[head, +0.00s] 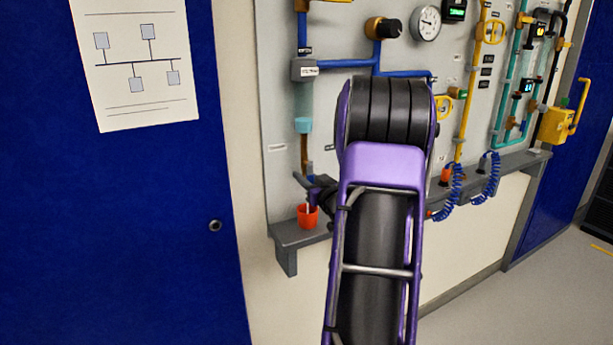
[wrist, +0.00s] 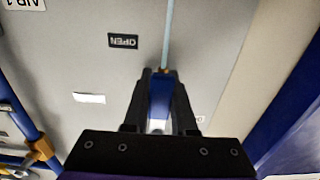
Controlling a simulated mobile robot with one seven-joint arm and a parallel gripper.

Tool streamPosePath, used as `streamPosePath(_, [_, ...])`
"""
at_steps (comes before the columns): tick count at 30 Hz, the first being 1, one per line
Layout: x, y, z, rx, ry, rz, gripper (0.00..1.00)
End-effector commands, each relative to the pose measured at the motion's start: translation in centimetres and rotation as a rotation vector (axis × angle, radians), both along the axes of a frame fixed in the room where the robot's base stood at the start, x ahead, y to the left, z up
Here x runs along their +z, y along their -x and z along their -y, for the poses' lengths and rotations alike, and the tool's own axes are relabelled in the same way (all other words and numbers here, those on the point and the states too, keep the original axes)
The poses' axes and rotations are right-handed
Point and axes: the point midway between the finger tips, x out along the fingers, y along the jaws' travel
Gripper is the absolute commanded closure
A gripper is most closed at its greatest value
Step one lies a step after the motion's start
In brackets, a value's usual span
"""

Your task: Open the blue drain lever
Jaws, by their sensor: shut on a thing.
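The blue drain lever (wrist: 160,98) lies between the two dark fingers of my gripper (wrist: 160,76) in the wrist view, and the fingers are shut on it. A dark OPEN label (wrist: 124,41), upside down in this view, is on the panel beside the tube. In the head view my gripper (head: 309,188) is at the panel's lower left, below the clear tube and above an orange cup (head: 307,217). My arm partly hides this area.
The grey panel (head: 280,105) carries blue pipes, a gauge (head: 427,23) and yellow valves. A grey ledge (head: 290,236) runs below it, with coiled blue hoses (head: 450,190) to the right. A blue door (head: 150,200) stands at the left. Floor is clear at lower right.

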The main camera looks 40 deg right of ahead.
Motion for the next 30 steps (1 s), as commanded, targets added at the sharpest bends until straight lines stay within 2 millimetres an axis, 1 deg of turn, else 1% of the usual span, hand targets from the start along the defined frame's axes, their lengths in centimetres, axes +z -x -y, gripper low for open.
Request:
streamPosePath(1, [0.27,-0.12,-0.07,0.001,-0.005,0.006,1.00])
streamPosePath(15, [0.25,-0.15,-0.16,0.002,-0.019,0.011,1.00])
streamPosePath(16, [0.25,-0.15,-0.16,0.002,-0.019,0.011,0.73])
streamPosePath(18, [0.24,-0.15,-0.17,0.002,-0.019,0.010,0.61])
streamPosePath(21, [0.17,-0.12,-0.15,0.002,-0.019,0.009,0.45])
streamPosePath(30, [0.06,0.09,-0.10,0.000,-0.018,0.005,0.45])
